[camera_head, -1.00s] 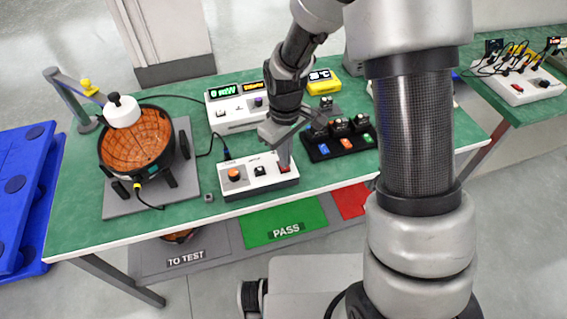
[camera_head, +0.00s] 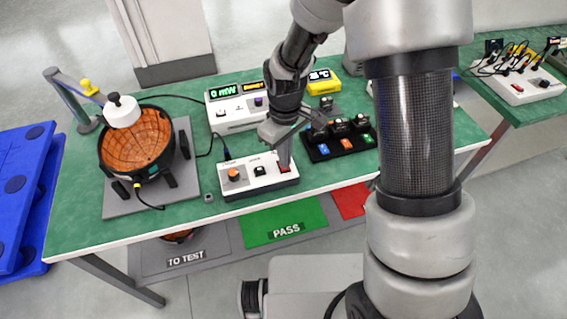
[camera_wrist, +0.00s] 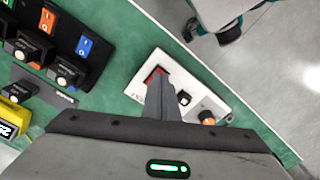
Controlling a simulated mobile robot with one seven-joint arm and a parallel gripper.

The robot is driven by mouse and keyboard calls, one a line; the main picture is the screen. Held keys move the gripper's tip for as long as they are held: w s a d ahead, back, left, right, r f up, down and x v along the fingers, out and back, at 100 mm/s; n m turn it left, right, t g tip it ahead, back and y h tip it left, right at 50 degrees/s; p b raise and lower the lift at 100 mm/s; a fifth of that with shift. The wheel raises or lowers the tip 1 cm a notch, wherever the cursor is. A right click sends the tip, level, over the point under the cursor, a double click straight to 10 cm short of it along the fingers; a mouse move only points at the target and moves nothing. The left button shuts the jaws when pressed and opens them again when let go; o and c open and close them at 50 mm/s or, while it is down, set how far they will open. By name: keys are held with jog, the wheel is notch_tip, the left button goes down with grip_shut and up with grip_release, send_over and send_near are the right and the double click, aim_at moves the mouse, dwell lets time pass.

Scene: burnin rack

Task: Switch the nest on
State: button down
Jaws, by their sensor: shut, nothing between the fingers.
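The nest with the copper-coloured bowl (camera_head: 136,146) stands on a grey plate (camera_head: 118,207) at the left of the green table, with a white knob-like cap over it. A white control box (camera_head: 246,187) with an orange knob (camera_head: 233,174), a black switch (camera_head: 260,171) and a red switch sits at the table's front edge. My gripper (camera_head: 284,163) is shut and empty, its fingertips at the red switch. In the wrist view the fingers (camera_wrist: 158,88) point at the red switch (camera_wrist: 152,75), touching it or just above it; part of it is hidden.
A white meter (camera_head: 233,116) with green and amber displays stands behind the control box. A black tray (camera_head: 322,152) with several small modules lies to the right, with a yellow display unit (camera_head: 325,81) behind. Grey, green and red mats lie below the table.

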jog(key=shift+f+b, duration=0.55)
jog(key=shift+f, duration=0.15)
dwell(0.4)
notch_tip(320, 180, up, 7)
jog(key=p, duration=0.5)
dwell(0.4)
dwell(0.3)
jog(key=s+d+r+m+t+p, duration=0.2)
jog(key=d+r+p, duration=0.15)
jog(key=r, duration=0.95)
jog(key=s+d+r+m+t+p, duration=0.1)
jog(key=s+d+r+m, duration=0.2)
jog(key=s+r, duration=0.4)
jog(key=s+d+r+m+t+p, duration=0.2)
jog(key=s+d+r+m, duration=0.2)
jog(key=r, duration=0.8)
jog(key=s+d, duration=0.2)
jog(key=s, duration=0.1)
jog(key=shift+s+r+t+p, duration=0.2)
jog(key=shift+s+t+p, duration=0.1)
